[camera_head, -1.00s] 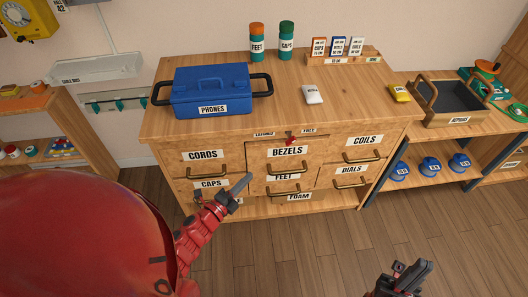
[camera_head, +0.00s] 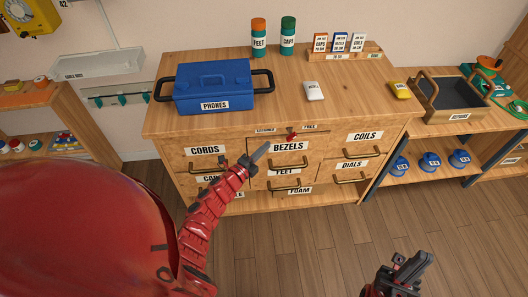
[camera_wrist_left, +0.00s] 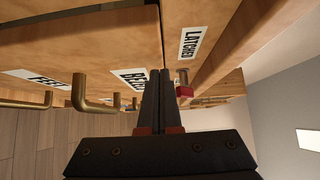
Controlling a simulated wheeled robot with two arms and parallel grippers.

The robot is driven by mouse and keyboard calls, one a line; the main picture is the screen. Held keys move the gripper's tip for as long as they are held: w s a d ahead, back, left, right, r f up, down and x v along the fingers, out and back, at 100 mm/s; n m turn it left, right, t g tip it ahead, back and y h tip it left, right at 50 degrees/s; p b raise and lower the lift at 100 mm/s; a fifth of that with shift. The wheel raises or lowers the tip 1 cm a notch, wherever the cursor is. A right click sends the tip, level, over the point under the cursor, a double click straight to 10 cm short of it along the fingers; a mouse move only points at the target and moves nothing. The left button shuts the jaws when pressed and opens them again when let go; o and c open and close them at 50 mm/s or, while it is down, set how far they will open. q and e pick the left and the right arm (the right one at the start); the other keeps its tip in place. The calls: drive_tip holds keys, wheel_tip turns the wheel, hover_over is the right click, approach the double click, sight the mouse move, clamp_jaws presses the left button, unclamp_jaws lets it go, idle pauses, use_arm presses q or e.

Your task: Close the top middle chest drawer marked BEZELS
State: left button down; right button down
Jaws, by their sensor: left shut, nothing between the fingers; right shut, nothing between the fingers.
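The BEZELS drawer (camera_head: 307,153) is at the top middle of the wooden chest, with a brass handle (camera_head: 290,163). Its front appears to stand slightly forward, with a dark line along its top edge. My left gripper (camera_head: 264,150) is shut and empty at the left part of this drawer front, beside the BEZELS label. The left wrist view shows its closed fingers (camera_wrist_left: 158,95) overlapping that label; contact cannot be told. A red latch knob (camera_head: 291,137) sits above the drawer, between small labels. My right gripper (camera_head: 413,262) is shut and empty, low over the floor.
Other drawers surround it: CORDS (camera_head: 205,151), COILS (camera_head: 364,136), FEET (camera_head: 285,172) and DIALS (camera_head: 352,164). A blue PHONES toolbox (camera_head: 213,88) stands on the chest top. Shelves stand at both sides. The floor in front is clear.

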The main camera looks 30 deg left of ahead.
idle(0.3)
use_arm(q)
drive_tip(key=shift+w+a+r+b, duration=0.1)
drive_tip(key=shift+w+a+b, duration=0.3)
drive_tip(key=shift+w+b, duration=0.15)
drive_tip(key=shift+w+a+b, duration=0.4)
drive_tip(key=shift+w+b, duration=0.05)
drive_tip(key=shift+w, duration=0.15)
drive_tip(key=shift+s+r, duration=0.1)
drive_tip(key=shift+r, duration=0.1)
